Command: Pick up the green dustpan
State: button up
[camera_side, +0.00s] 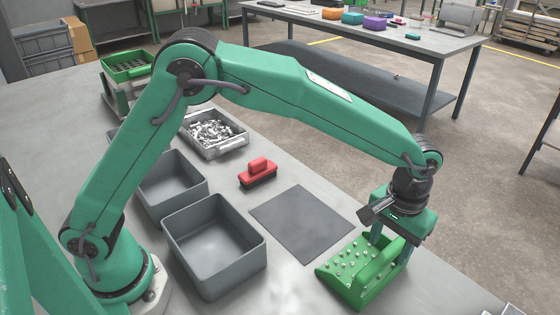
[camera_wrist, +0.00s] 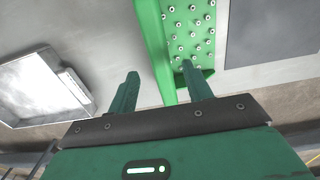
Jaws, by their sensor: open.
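The green dustpan (camera_side: 350,285) lies at the near right edge of the grey table in the side view. Its flat face bears several small pale studs or bits. My gripper (camera_side: 393,238) is above its raised right part, pointing down. In the wrist view my gripper (camera_wrist: 160,72) is open, with its fingers spread on either side of the dustpan's (camera_wrist: 153,45) long green strip. The dotted face lies toward the right finger. I cannot tell whether the fingers touch the dustpan, and part of it is hidden behind my gripper.
A dark mat (camera_side: 303,223) lies left of the dustpan. A red brush-like block (camera_side: 258,177), two grey bins, a tray of metal parts (camera_side: 213,135) and a green crate (camera_side: 126,66) stand farther left. The wrist view shows a pale tray (camera_wrist: 40,88) at left.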

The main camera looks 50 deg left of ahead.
aim_at(386, 255)
jog(key=shift+w+a+f, duration=0.1)
jog(key=shift+w+f, duration=0.05)
jog(key=shift+f, duration=2.2)
jog(key=shift+c, duration=0.2)
jog(key=shift+r, duration=0.1)
grip_shut()
